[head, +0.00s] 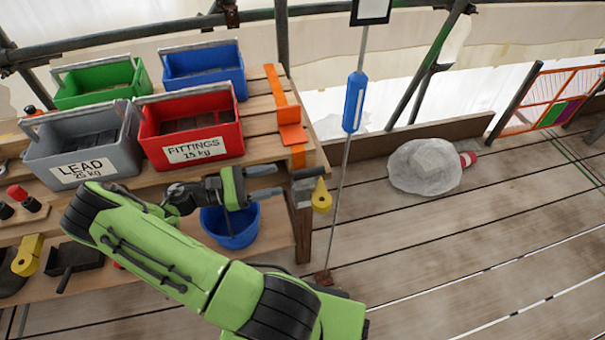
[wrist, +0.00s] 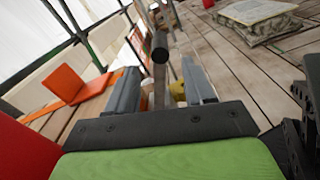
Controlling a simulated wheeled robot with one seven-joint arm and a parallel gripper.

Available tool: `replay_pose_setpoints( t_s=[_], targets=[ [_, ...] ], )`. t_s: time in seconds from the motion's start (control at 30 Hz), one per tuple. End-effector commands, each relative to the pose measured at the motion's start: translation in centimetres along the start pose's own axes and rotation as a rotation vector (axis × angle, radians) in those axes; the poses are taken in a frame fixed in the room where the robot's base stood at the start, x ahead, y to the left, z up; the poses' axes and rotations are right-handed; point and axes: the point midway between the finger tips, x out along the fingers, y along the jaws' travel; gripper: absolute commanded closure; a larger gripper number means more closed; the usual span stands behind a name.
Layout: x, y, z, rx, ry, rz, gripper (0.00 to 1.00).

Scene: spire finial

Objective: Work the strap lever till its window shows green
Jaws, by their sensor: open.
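The strap lever (head: 308,173) looks like a short grey bar at the right end of the bench. In the wrist view its dark round-ended handle (wrist: 160,46) lies in line with the gap between my fingers. My gripper (head: 277,181) is open and points right, toward the lever. The fingers also show in the wrist view (wrist: 160,75), one on each side of the bar; I cannot tell whether either touches it. A yellow tag-like piece (head: 321,197) hangs just below the lever. I cannot make out the window or its colour.
An orange strap or bracket (head: 291,132) lies on the bench edge. A red FITTINGS crate (head: 191,151) and a grey LEAD crate (head: 81,172) stand behind my arm. A thin pole with a blue sleeve (head: 355,102) rises right of the lever.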

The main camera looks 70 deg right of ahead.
Motion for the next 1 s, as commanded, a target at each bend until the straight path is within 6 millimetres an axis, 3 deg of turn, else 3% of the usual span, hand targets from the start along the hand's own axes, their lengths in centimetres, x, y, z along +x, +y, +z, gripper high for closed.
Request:
replay_pose_setpoints(
  t_s=[0.2,0.33,0.5,0.73,1.0],
  targets=[
    [5.6,-0.2,-0.2,-0.001,-0.001,-0.006,0.47],
    [8.0,-0.1,-0.2,0.001,0.0,-0.004,0.47],
    [9.5,-0.1,-0.1,0.002,0.001,0.0,0.47],
    [9.5,0.0,0.0,0.002,0.002,0.001,0.47],
    [9.5,0.0,-0.1,0.002,0.001,0.0,0.89]
  ],
)
